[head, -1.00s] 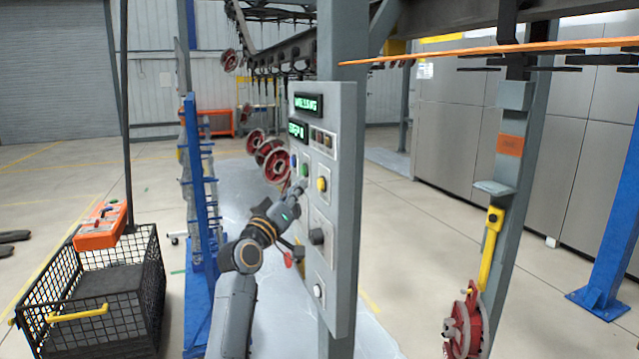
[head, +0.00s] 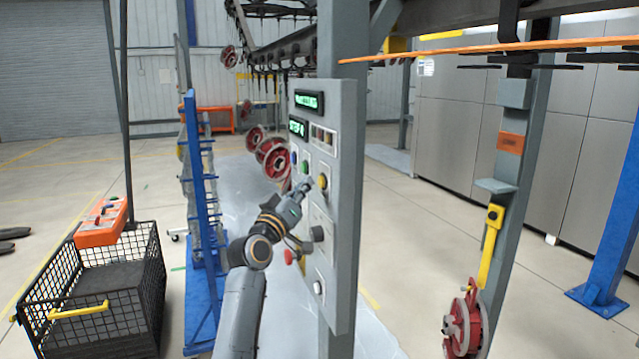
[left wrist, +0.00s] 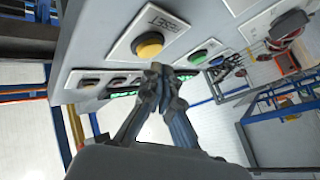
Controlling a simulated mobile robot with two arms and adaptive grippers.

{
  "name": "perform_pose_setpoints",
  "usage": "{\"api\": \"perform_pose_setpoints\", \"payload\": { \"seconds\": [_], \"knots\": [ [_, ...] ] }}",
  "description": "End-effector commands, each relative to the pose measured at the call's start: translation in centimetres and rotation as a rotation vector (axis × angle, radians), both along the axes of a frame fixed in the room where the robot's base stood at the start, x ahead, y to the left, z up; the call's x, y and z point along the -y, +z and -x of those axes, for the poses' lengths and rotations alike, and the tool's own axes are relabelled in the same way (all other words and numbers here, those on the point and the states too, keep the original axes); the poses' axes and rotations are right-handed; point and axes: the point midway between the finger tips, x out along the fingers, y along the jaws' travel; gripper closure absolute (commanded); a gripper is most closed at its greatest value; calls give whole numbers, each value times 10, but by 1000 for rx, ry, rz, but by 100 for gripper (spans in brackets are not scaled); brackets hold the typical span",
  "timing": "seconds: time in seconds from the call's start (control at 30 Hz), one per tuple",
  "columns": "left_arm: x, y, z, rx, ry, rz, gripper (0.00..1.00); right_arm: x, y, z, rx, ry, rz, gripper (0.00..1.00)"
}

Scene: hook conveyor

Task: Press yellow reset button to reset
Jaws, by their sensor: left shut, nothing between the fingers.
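The yellow reset button (head: 323,182) is on the front of a grey upright control panel (head: 318,272). In the left wrist view the yellow button (left wrist: 149,44) sits on a white plate lettered RESET. My left gripper (head: 307,184) is shut and empty, its tips just left of the button in the head view. In the left wrist view the gripper tips (left wrist: 158,70) are close below the button, with a small gap in the picture; whether they touch the panel I cannot tell. My right gripper is in neither view.
A green button (head: 304,167) and a blue button (head: 294,160) are left of the yellow one. A black knob (head: 317,234) and a red control (head: 289,257) are lower. A black wire basket (head: 150,285) stands at left. Red wheels (head: 272,158) hang behind.

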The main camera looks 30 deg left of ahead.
Motion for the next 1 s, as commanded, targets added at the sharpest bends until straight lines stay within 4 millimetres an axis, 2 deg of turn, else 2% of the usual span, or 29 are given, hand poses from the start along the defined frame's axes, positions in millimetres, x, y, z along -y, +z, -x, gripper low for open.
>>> {"api": "perform_pose_setpoints", "payload": {
  "seconds": [1.0],
  "knots": [
    [6,0,-6,0,0,-1,100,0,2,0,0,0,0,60]
  ]
}}
